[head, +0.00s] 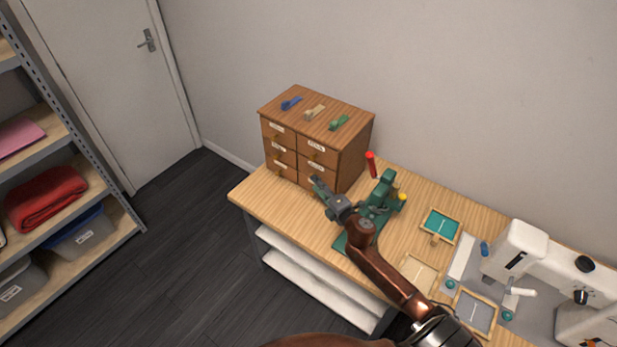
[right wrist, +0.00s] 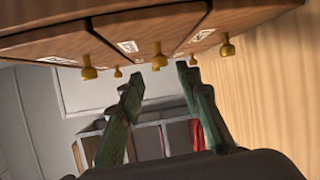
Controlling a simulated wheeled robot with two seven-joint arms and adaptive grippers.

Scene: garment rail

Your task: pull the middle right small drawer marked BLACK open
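The wooden cabinet (head: 355,152) stands on the table against the wall, with small drawers in two columns. The middle right drawer (head: 316,163) looks shut; its label is too small to read. My right gripper (head: 318,186) is in front of the cabinet's lower right side and hides part of the lowest right drawer. In the right wrist view its two green fingers (right wrist: 160,87) are apart with nothing between them. A brass knob (right wrist: 158,58) shows just beyond the gap, apart from both fingers; I cannot tell which drawer it belongs to. My left gripper is not in view.
Blue, beige and green clips (head: 314,112) lie on the cabinet. A green device (head: 383,191) with a red handle stands close to my right gripper. A sewing machine (head: 528,250) and small trays (head: 440,225) are further right. The floor left of the table is clear.

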